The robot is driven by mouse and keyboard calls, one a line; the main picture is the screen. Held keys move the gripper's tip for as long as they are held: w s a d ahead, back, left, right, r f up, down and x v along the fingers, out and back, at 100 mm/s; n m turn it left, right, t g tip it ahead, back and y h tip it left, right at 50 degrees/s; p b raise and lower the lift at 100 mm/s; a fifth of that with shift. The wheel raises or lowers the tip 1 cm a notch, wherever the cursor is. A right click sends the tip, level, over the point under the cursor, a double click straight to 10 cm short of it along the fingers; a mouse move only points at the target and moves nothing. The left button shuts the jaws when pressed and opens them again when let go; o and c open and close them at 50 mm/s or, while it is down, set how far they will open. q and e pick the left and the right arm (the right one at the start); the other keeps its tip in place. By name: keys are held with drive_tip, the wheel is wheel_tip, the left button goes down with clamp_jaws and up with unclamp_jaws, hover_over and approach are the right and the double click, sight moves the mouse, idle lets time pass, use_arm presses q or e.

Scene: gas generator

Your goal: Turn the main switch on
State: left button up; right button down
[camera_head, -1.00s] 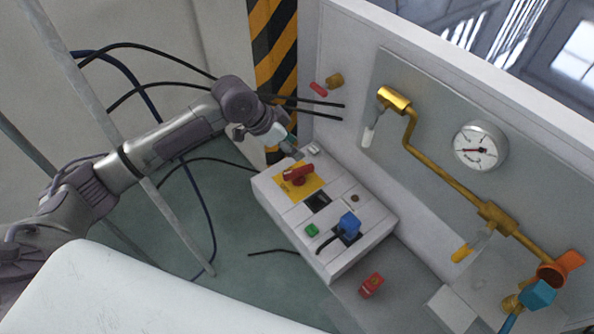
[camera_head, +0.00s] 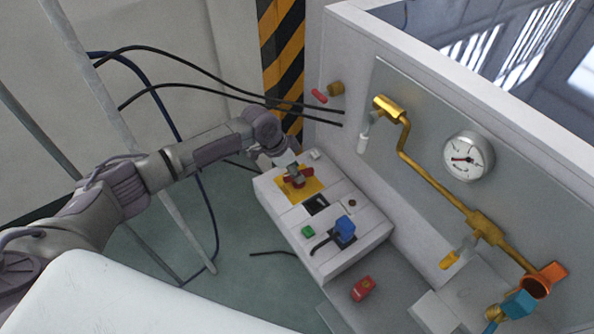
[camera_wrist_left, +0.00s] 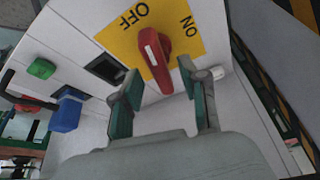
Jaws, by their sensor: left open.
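The main switch (camera_head: 306,181) is a red rotary handle on a yellow plate (camera_head: 315,189) at the far left end of the white control box. In the left wrist view the red handle (camera_wrist_left: 155,60) has a white mark, and the plate reads OFF and ON; the marked end lies towards OFF. My left gripper (camera_head: 293,172) reaches over the switch and partly hides it in the head view. In the left wrist view its two fingers (camera_wrist_left: 158,72) are apart, with the handle appearing between and just beyond their tips. I cannot tell whether they touch it. My right gripper is not in view.
The control box (camera_head: 345,268) also carries a black socket, a green button (camera_head: 308,231) and a blue plug (camera_head: 345,227) with a cable. A red object (camera_head: 363,289) lies in front. Brass pipes and a gauge (camera_head: 467,156) are on the right panel. Black cables hang behind my arm.

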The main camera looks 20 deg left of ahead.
use_arm(q)
drive_tip(key=shift+w+d+f, duration=0.15)
drive_tip(key=shift+d+f, duration=0.1)
drive_tip(key=shift+f, duration=0.35)
clamp_jaws()
